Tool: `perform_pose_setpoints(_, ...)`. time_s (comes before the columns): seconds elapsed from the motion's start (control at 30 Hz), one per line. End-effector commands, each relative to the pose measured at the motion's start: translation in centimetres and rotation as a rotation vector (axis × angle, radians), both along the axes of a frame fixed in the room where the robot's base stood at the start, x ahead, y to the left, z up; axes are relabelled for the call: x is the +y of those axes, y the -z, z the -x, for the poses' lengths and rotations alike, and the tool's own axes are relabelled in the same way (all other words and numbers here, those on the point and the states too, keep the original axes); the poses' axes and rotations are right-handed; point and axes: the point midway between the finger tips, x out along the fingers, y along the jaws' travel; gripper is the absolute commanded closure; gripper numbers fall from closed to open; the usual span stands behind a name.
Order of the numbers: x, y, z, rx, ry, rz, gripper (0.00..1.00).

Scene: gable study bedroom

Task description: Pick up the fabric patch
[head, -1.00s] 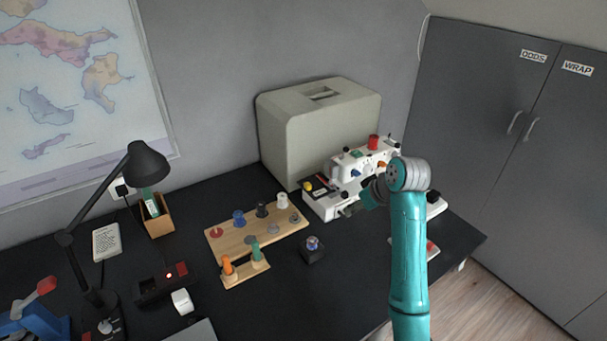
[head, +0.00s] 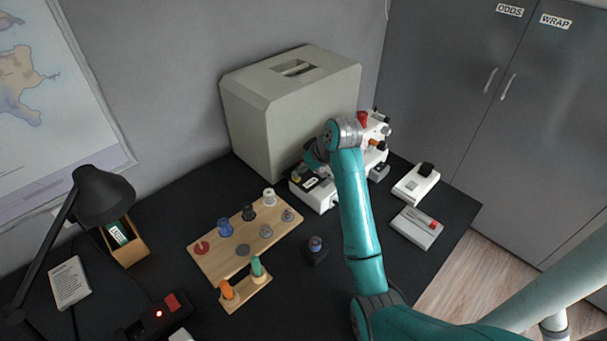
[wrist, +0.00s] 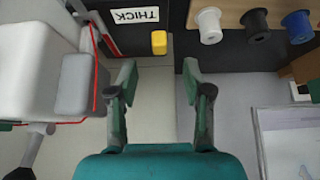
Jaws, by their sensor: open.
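I cannot clearly make out a fabric patch in either view. My gripper (wrist: 160,78) is open in the wrist view, with nothing between its fingers. A small yellow block (wrist: 159,42) shows just beyond the fingertips, near a white label (wrist: 135,17) reading THICK. In the head view my gripper (head: 314,157) is by the left end of the white sewing machine (head: 318,198), partly hidden by my arm. The machine also shows at left in the wrist view (wrist: 35,75), with red thread on it.
A large grey cover (head: 250,110) stands behind the machine. A wooden spool board (head: 215,262) and a small dark box (head: 315,252) lie in front. Two pale boxes, one with a black top (head: 412,185) and one with a red piece (head: 410,232), are at right. A lamp (head: 100,195) stands left.

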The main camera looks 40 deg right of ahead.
Motion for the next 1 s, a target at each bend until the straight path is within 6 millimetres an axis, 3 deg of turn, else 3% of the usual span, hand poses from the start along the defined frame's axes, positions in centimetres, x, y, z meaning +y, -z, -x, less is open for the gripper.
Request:
perform_pose_setpoints(0.57, 0.1, 4.8, -3.2, 0.001, -0.001, 0.001, 0.50)
perform_pose_setpoints(0.87, 0.1, 5.2, -3.5, -0.001, 0.000, 0.001, 0.50)
perform_pose_setpoints(1.0, 0.1, 5.2, -3.5, -0.001, 0.000, 0.001, 0.82)
